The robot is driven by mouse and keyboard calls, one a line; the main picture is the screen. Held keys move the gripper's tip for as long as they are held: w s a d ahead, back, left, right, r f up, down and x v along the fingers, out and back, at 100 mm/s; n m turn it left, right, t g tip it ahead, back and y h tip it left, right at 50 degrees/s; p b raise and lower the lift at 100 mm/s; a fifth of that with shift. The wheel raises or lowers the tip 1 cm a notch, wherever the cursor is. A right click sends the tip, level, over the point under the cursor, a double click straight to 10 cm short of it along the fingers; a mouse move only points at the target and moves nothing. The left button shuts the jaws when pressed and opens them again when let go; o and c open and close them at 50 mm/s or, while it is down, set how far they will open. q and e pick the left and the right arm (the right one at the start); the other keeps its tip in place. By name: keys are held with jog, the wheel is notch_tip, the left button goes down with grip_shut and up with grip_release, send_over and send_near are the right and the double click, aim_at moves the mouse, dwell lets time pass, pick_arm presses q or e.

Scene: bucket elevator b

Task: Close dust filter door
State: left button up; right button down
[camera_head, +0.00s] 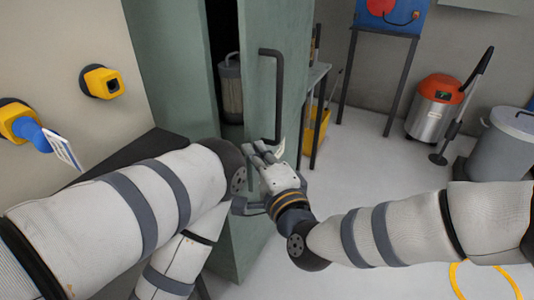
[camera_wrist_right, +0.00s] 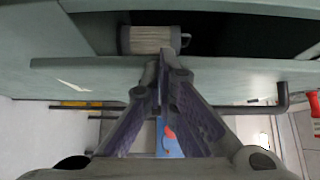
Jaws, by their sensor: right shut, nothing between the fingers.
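The green dust filter door (camera_head: 270,80) stands partly open. Its dark bar handle (camera_head: 279,95) is on the face to the right. Through the gap on the left shows a dark interior with a grey filter canister (camera_head: 231,88). My right gripper (camera_head: 262,150) is shut and empty, its fingertips by the door near the handle's lower end. In the right wrist view, the shut fingertips (camera_wrist_right: 168,62) overlap the door's edge (camera_wrist_right: 90,63); contact cannot be told. The handle (camera_wrist_right: 283,96) is off to the right there, and the canister (camera_wrist_right: 150,38) shows beyond.
The green cabinet wall (camera_head: 165,60) stands left of the gap. Yellow fittings (camera_head: 102,82) are on the beige wall at left. A blue-topped stand (camera_head: 390,18), an orange-topped vacuum (camera_head: 435,100) and a grey bin (camera_head: 505,145) stand at the back right. The floor before them is clear.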

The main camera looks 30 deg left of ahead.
pick_arm(q)
jog(key=shift+a, duration=0.25)
pick_arm(e)
jog(key=shift+s+a, duration=0.1)
jog(key=shift+a, duration=0.4)
jog(key=shift+d, duration=0.1)
